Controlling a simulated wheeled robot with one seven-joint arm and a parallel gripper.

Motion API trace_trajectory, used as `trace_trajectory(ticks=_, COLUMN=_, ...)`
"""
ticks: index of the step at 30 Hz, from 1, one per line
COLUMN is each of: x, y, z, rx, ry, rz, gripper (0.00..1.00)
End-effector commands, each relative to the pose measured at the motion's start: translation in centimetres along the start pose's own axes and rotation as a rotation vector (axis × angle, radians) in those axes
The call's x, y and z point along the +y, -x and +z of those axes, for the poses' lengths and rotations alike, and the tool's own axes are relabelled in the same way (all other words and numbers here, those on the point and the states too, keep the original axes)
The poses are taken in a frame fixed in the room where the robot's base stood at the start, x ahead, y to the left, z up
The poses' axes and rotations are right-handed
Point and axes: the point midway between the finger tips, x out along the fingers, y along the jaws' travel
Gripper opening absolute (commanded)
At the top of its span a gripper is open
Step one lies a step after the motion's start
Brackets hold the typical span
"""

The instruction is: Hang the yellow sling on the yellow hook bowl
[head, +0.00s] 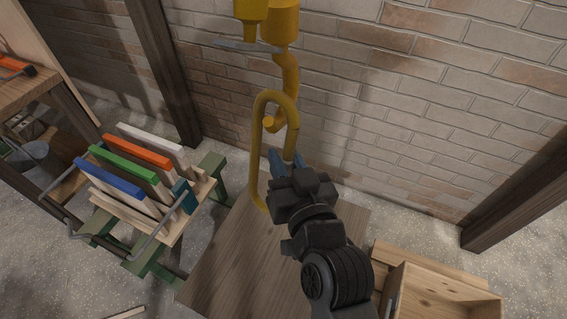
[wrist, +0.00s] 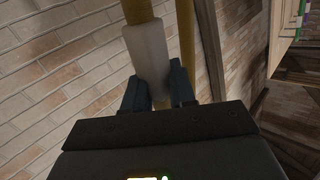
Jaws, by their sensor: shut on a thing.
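The yellow sling (head: 256,150) is an upright, narrow loop. My gripper (head: 287,160) is shut on its right side, low down. In the wrist view my gripper (wrist: 158,88) has its dark fingers on both sides of a pale sleeve (wrist: 149,55) on the sling. The yellow hook (head: 288,70) hangs from above, and its curved tip (head: 271,125) shows inside the loop's outline. The loop's top overlaps the hook's shank in the head view. I cannot tell whether the loop is around the hook or in front of it. My gripper hides part of the sling's lower right.
A wooden table (head: 235,255) stands below the sling. A rack (head: 165,225) with several coloured boards is at the left. An open wooden crate (head: 470,291) is at the lower right. A brick wall (head: 400,110) rises close behind the hook.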

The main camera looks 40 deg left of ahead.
Motion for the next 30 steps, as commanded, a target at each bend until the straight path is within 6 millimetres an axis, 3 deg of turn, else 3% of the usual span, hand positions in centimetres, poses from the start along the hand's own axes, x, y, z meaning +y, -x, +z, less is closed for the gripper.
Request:
trace_trajectory(ticks=15, x=0.8, y=-0.7, z=2.3, rx=0.001, ry=0.0, rz=0.0, gripper=0.0)
trace_trajectory(ticks=30, x=0.9, y=-0.8, z=2.6, rx=-0.001, ry=0.0, rz=0.0, gripper=0.0)
